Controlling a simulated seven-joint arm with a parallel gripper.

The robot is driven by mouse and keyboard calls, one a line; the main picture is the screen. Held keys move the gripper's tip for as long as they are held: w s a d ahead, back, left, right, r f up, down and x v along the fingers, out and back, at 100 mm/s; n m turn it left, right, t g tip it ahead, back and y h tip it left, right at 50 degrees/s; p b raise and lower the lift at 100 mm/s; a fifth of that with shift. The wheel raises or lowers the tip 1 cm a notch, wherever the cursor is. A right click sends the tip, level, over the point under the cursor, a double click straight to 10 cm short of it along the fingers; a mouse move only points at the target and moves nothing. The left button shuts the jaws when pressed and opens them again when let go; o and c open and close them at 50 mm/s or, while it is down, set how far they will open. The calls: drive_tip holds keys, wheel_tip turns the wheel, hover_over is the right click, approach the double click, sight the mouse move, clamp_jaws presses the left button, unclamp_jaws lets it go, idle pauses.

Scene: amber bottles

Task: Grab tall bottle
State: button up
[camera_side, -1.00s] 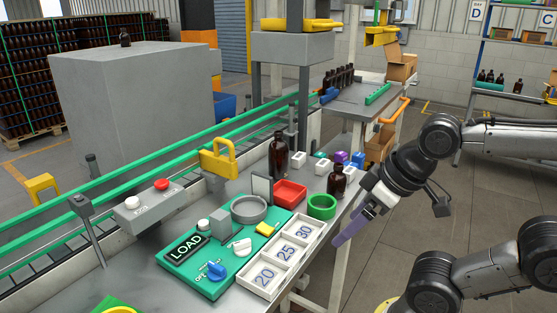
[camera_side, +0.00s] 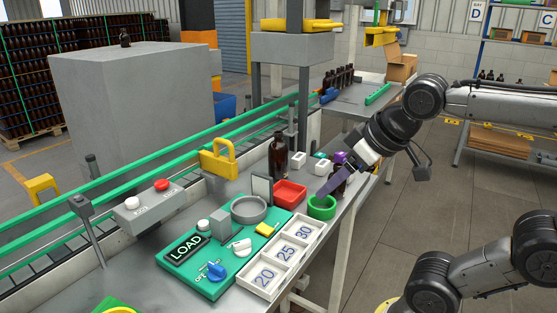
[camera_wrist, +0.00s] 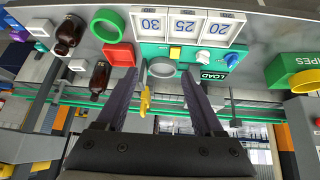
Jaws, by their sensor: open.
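The tall brown bottle (camera_side: 278,157) stands upright on the grey table, behind the red tray in the side view. In the wrist view the tall bottle (camera_wrist: 100,77) is left of my fingers, outside the gap between them. A shorter brown bottle (camera_side: 341,187) stands near the table's front edge, partly hidden by my finger; it also shows in the wrist view (camera_wrist: 68,36). My gripper (camera_side: 319,200) is open and empty, its purple fingers angled down toward the green ring. In the wrist view my gripper (camera_wrist: 164,70) has its two fingers well apart.
A red tray (camera_side: 290,191) and a green ring (camera_side: 321,207) lie near the bottles. A grey round dish (camera_side: 249,209), a green LOAD panel (camera_side: 187,247) and a white numbered tray (camera_side: 262,293) stand left. Small blocks are near the bottles. Green rails (camera_side: 140,161) run behind.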

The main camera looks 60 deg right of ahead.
drive_tip(key=w+d+r+m+t+h, duration=0.1)
drive_tip(key=w+d+t+h, duration=0.1)
drive_tip(key=w+d, duration=0.4)
drive_tip(key=w+d+r+m+t+h, duration=0.1)
drive_tip(key=w+d, duration=0.3)
drive_tip(key=w, duration=0.4)
drive_tip(key=n+t+y, duration=0.1)
drive_tip(key=t, duration=0.6)
hover_over(282, 137)
drive_tip(key=f, duration=0.3)
drive_tip(key=shift+s+a, duration=0.15)
drive_tip(key=shift+s, duration=0.15)
drive_tip(key=shift+t, duration=0.5)
wheel_tip(282, 137, down, 5)
drive_tip(key=shift+w, duration=0.1)
drive_tip(key=shift+w+f, duration=0.15)
drive_tip(key=shift+w, duration=0.05)
drive_tip(key=shift+w+d, duration=0.25)
drive_tip(key=shift+w, duration=0.9)
drive_tip(key=shift+w+d, duration=0.25)
drive_tip(key=shift+w, duration=0.85)
clamp_jaws()
